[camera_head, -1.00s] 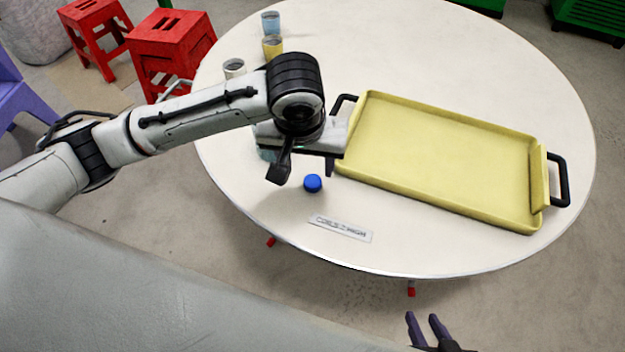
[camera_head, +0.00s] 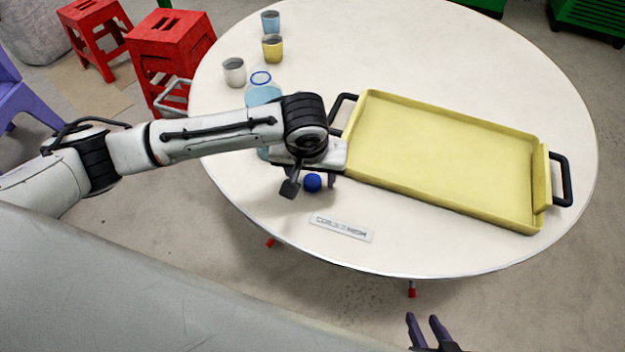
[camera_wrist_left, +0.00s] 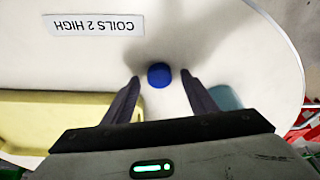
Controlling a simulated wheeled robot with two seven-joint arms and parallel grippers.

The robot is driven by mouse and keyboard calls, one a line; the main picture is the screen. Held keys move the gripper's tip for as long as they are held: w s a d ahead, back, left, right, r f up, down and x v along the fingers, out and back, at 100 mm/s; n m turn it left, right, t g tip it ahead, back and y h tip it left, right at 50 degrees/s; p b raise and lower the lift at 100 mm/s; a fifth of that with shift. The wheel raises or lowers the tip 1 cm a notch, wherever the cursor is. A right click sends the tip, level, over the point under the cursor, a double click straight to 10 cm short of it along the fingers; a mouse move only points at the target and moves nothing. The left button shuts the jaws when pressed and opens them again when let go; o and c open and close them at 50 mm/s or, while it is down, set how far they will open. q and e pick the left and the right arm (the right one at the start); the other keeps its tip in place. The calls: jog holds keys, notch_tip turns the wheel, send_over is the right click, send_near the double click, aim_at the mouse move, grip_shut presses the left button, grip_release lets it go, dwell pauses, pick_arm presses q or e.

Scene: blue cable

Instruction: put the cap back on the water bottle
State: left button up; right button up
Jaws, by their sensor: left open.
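The blue cap (camera_head: 313,183) lies on the white round table near its front edge. It also shows in the left wrist view (camera_wrist_left: 159,75), between the fingertips of my left gripper (camera_wrist_left: 160,78). That gripper is open, with a gap on each side of the cap. In the head view my left gripper (camera_head: 311,185) is low over the table. The light-blue water bottle (camera_head: 262,93) stands uncapped behind my left arm, which hides its middle. Part of it shows beside the right finger in the wrist view (camera_wrist_left: 227,97). My right gripper (camera_head: 428,322) is open and empty at the bottom edge.
A yellow tray (camera_head: 440,160) with black handles fills the table's right side. A label plate (camera_head: 341,228) lies in front of the cap. White (camera_head: 234,72), yellow (camera_head: 272,48) and blue (camera_head: 270,22) cups stand at the back left. Red stools (camera_head: 170,55) stand beyond the table.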

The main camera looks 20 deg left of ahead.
aim_at(312, 182)
pick_arm(q)
jog(key=shift+w+f, duration=0.1)
jog(key=shift+f, duration=0.2)
jog(key=c, duration=1.1)
jog(key=shift+r, duration=0.1)
notch_tip(312, 182, up, 10)
jog(key=shift+f+p, duration=0.1)
jog(key=shift+p, duration=0.3)
